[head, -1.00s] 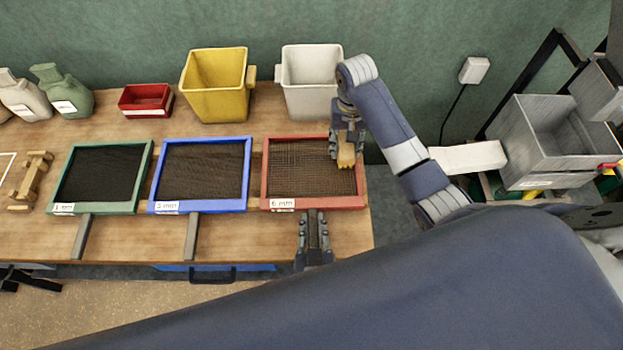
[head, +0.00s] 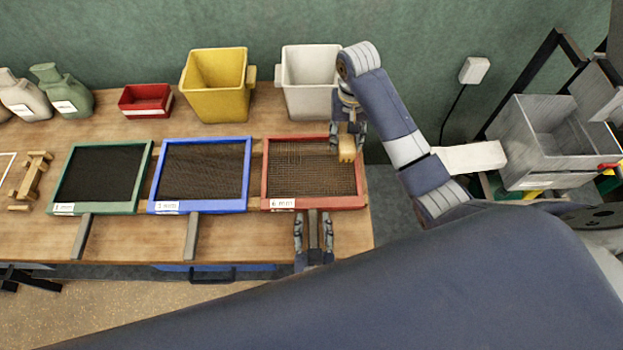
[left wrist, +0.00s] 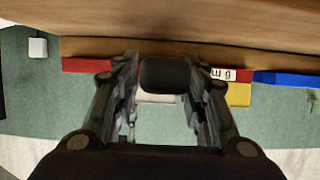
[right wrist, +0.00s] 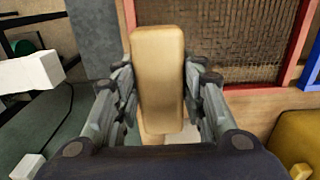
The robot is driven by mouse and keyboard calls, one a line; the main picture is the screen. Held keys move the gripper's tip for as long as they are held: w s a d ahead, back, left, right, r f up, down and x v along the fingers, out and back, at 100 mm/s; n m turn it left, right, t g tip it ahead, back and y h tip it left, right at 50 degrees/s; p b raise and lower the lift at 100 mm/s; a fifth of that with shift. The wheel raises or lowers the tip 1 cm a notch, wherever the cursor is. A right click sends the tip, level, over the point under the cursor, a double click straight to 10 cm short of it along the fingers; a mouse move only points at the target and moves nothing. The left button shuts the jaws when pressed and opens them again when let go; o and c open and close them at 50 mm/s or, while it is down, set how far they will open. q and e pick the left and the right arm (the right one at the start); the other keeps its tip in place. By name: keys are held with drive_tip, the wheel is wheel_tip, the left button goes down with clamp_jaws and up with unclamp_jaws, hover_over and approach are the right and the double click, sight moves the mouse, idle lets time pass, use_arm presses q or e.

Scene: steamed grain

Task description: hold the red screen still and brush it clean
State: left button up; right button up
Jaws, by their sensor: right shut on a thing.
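The red screen (head: 364,185) lies on the bench with its dark mesh facing up and its handle (head: 314,228) pointing to the front edge. My left gripper (head: 313,222) is open, with one finger on each side of that handle. The left wrist view shows the handle end (left wrist: 165,75) between the fingers, with gaps beside it. My right gripper (head: 348,133) is shut on a wooden brush (head: 347,152) near the screen's back right corner. In the right wrist view the brush (right wrist: 157,70) hides the bristles. I cannot tell whether they touch the mesh.
A blue screen (head: 247,175) and a green screen (head: 145,175) lie to the left. A white bin (head: 310,100), a yellow bin (head: 215,105) and a small red box (head: 147,110) stand behind. The bench ends just right of the red screen.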

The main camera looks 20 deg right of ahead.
use_arm(q)
drive_tip(key=shift+s, duration=0.15)
drive_tip(key=v, duration=1.1)
drive_tip(key=shift+s+r, duration=0.25)
drive_tip(key=shift+s, duration=0.05)
drive_tip(key=shift+a, duration=0.1)
